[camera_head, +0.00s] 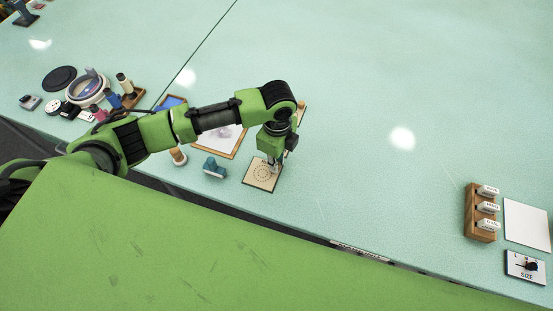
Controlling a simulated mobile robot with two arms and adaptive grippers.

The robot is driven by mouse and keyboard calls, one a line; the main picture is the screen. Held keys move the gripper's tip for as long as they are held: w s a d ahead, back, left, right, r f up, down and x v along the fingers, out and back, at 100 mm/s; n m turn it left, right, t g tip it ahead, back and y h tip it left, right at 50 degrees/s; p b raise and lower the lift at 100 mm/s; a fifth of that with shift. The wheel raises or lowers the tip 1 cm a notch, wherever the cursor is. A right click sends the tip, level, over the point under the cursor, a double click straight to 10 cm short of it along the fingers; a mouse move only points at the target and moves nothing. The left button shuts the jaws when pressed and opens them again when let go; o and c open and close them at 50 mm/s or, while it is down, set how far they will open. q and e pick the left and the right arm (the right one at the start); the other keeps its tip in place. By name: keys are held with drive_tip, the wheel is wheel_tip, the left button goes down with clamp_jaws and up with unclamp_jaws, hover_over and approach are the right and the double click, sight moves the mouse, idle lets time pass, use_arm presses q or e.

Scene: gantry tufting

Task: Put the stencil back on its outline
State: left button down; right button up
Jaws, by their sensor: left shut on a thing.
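The stencil looks to be the small tan square plate (260,174) with a dotted ring on it, near the table's front edge. My left gripper (272,165) points down at the plate's far right side and is shut on it. The fingers hide part of that edge. The plate looks flat and at or close to the table top; I cannot tell whether it touches. I cannot make out an outline on the table around it. My right gripper is not in view.
A blue block (214,167) and a wooden-topped stamp (178,156) stand left of the plate. A framed sheet (228,146) lies behind, partly under my left arm. A wooden rack (480,213) and a SIZE card (525,267) are far right. The middle right is clear.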

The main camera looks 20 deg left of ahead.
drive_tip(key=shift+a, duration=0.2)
use_arm(q)
drive_tip(key=c, duration=2)
unclamp_jaws()
drive_tip(key=shift+f, duration=0.15)
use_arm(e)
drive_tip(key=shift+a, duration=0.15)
use_arm(q)
wheel_tip(320, 180, up, 12)
drive_tip(key=shift+r+b, duration=0.2)
drive_tip(key=shift+b, duration=0.75)
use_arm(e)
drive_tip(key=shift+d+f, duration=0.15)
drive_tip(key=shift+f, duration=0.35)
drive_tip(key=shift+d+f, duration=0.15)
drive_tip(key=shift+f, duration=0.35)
